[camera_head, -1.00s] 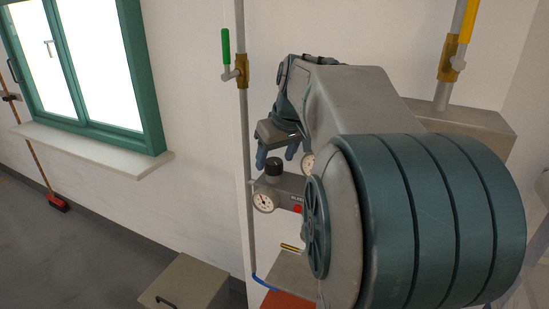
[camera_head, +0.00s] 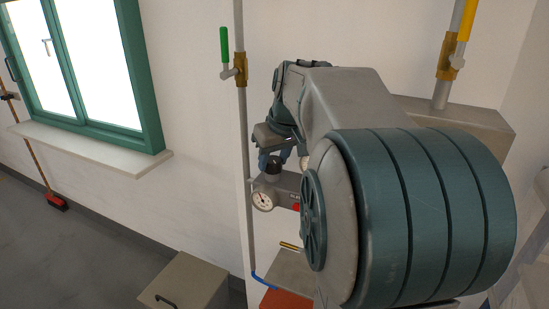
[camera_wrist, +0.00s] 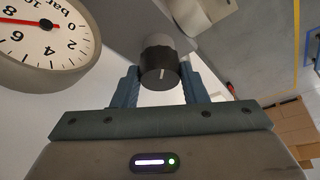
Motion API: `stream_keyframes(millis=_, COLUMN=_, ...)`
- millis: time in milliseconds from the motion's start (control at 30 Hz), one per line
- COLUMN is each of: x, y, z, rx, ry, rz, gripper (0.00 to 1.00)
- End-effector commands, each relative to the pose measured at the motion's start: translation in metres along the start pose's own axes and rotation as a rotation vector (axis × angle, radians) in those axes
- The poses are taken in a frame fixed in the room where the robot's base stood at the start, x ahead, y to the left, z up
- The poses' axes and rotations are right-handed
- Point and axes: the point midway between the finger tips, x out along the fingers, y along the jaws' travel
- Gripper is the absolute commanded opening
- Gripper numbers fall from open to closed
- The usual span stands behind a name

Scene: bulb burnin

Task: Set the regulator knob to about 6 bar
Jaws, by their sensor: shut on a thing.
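The regulator (camera_head: 284,185) is a grey block on the wall pipe, with a round white gauge (camera_head: 263,200) on its front. Its black knob (camera_head: 273,169) stands on top, partly hidden by my gripper (camera_head: 269,158). In the wrist view the knob (camera_wrist: 160,69) sits between the two blue-grey fingers of my gripper (camera_wrist: 161,86), which is shut on it. A white mark shows on the knob's end face. The gauge (camera_wrist: 43,40) is cut off at the upper left there. Its red needle points left, near the 6 and 8 numerals; the exact reading is unclear.
A green-handled valve (camera_head: 226,46) is on the pipe above left of the regulator, and a yellow-handled one (camera_head: 469,22) is at upper right. A red part (camera_head: 296,207) is on the regulator. A grey box (camera_head: 185,282) stands below. My arm hides much of the right side.

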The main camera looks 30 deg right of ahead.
Motion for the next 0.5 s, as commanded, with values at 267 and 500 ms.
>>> stream_keyframes(millis=267, x=0.0003, y=-0.0015, z=-0.0001, rx=0.149, ry=0.001, rz=0.063, gripper=0.16)
stream_keyframes(millis=500, x=0.0004, y=-0.003, z=-0.0008, rx=0.351, ry=0.002, rz=0.148, gripper=0.16)
